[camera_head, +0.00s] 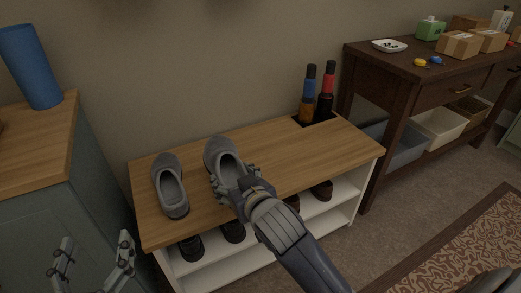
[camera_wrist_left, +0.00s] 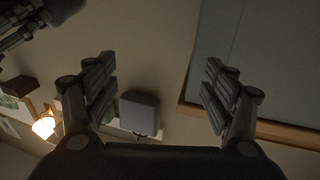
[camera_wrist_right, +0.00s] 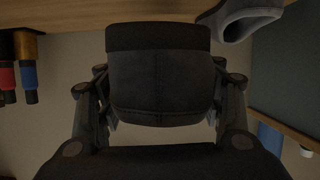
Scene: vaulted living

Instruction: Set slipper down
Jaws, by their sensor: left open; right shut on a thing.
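A grey slipper (camera_head: 222,158) is at the middle of the wooden bench top (camera_head: 300,150), with its toe toward the wall. My right gripper (camera_head: 236,184) is shut on its near end. In the right wrist view the held slipper (camera_wrist_right: 158,85) fills the space between the fingers. Whether its sole touches the bench top is hard to tell. A second grey slipper (camera_head: 170,186) lies on the bench to the left, apart from the held one; it also shows in the right wrist view (camera_wrist_right: 240,18). My left gripper (camera_head: 92,262) is open and empty, in front of the grey-blue cabinet.
Two bottles (camera_head: 308,95) (camera_head: 326,92) stand in a dark recess at the bench's back right corner. Shoes (camera_head: 233,231) sit on the shelf below. A blue vase (camera_head: 32,68) stands on the left cabinet. The bench's right part is clear.

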